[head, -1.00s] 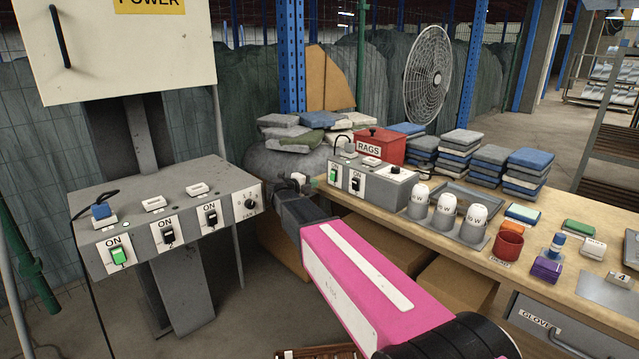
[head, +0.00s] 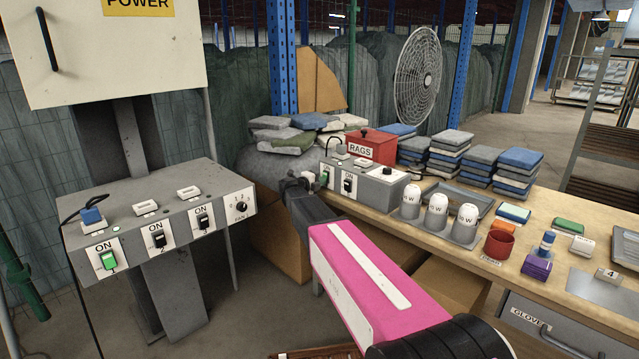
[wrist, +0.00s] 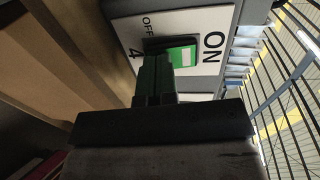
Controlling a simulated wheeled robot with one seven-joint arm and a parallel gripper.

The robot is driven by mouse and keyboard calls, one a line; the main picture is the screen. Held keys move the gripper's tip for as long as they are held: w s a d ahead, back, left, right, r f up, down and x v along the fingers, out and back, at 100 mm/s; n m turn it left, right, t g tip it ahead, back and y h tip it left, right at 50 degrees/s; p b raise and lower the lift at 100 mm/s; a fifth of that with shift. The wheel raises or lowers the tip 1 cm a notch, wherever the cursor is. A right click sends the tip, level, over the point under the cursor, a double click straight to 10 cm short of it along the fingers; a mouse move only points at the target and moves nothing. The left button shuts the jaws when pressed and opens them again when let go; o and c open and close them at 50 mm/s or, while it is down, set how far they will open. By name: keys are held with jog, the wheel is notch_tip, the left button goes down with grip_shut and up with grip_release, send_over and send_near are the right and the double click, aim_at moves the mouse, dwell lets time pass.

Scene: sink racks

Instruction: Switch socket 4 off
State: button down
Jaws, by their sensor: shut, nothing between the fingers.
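The switch of socket 4 (wrist: 182,56) is a green rocker on a white plate (wrist: 202,20) marked ON, OFF and 4 in the wrist view. Its green face shows beyond my fingers, with a dark part towards the OFF side. In the head view, its green switch (head: 325,178) is at the left of the grey socket box (head: 378,197) on the bench. My gripper (wrist: 155,68) is shut and empty, with its fingertips right at the rocker and hiding part of it. I cannot tell whether they touch. In the head view my gripper (head: 290,184) is left of the box.
A black switch (head: 348,184) sits beside the green one. The red RAGS box (head: 372,148) is behind the socket box. A separate grey panel (head: 160,220) with several switches stands at the left. White-topped bottles (head: 438,204) stand to the right on the bench.

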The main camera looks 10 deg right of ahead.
jog(key=shift+w+d+f+t+h, duration=0.15)
jog(key=shift+w+d+t+h, duration=0.15)
jog(key=shift+h, duration=0.1)
jog(key=shift+s, duration=0.1)
jog(key=v, duration=1.1)
jog(key=shift+a, duration=0.1)
